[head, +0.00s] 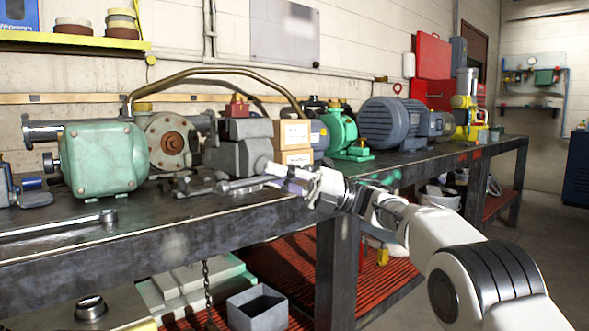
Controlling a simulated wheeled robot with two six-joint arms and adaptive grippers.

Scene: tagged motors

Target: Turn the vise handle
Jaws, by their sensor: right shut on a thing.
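A grey vise (237,150) stands on the dark metal workbench (200,228), near the front edge. Its handle (247,184) is a grey bar at the vise's front, low over the bench top. My right gripper (288,179) reaches in from the right and is shut on the handle's right end. The fingers hide that end of the bar, so the exact contact is hard to see. My left gripper is not in view.
A green motor housing (104,158) and a long wrench (60,226) lie left of the vise. Small cardboard boxes (292,134), a green pump (341,132) and a blue-grey motor (390,123) stand behind and to the right. A grey bin (258,308) sits below.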

